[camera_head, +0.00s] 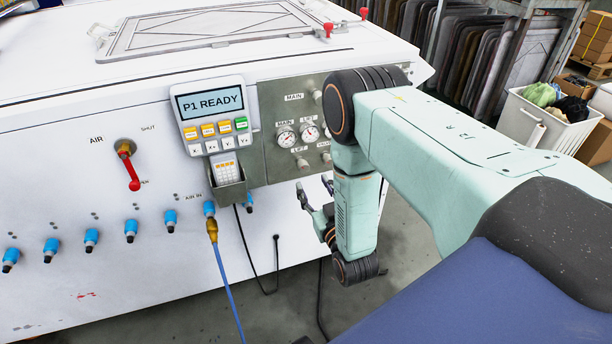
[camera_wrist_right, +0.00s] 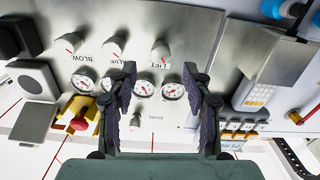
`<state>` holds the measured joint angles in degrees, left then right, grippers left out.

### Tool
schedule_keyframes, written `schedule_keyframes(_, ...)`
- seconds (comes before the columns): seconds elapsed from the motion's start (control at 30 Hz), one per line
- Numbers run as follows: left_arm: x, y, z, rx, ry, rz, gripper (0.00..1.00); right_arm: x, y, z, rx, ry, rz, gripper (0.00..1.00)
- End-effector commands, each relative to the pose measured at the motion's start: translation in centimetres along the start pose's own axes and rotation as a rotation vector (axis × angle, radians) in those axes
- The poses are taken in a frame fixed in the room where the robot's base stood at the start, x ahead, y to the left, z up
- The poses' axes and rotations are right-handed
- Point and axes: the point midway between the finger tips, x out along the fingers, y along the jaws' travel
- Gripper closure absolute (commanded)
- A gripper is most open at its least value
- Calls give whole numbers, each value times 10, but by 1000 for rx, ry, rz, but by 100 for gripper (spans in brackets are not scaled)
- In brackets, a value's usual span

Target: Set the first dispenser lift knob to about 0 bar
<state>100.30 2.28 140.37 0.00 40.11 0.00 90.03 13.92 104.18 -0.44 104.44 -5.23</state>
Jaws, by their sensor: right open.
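The lift knob (camera_wrist_right: 160,50) is a pale round knob with a red mark, beside its LIFT label on the grey metal panel. In the head view the lift knob (camera_head: 302,163) sits under the small round gauges. My right gripper (camera_wrist_right: 158,72) is open and empty, its dark fingers spread with the lift knob ahead between them, apart from it. In the head view the right gripper (camera_head: 318,215) is partly hidden behind my arm, below and right of the knob. The white gauges (camera_wrist_right: 144,89) have red needles; their values are too small to read. My left gripper is not in view.
In the wrist view a valve knob (camera_wrist_right: 115,46) and a blow knob (camera_wrist_right: 69,43) stand beside the lift knob, and a red stop button (camera_wrist_right: 78,122) is near. The P1 READY keypad (camera_head: 210,110) and a holder (camera_head: 227,180) stick out left of the gauges. A blue hose (camera_head: 226,280) hangs below.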

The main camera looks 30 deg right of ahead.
Motion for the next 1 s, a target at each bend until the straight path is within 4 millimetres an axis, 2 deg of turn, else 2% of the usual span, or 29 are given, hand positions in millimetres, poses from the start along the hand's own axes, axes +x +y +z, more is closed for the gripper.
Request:
schedule_keyframes(0.2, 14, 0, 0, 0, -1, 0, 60, 36, 2, 1, 0, 2, -2, 50)
schedule_keyframes(0.43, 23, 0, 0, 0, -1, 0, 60, 63, 4, 2, 0, -2, -1, 50)
schedule_keyframes(0.83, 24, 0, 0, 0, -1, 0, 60, 68, 3, 0, 0, -5, -1, 51)
schedule_keyframes(1.0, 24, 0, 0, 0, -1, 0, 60, 67, 1, 0, 0, -5, -1, 65)
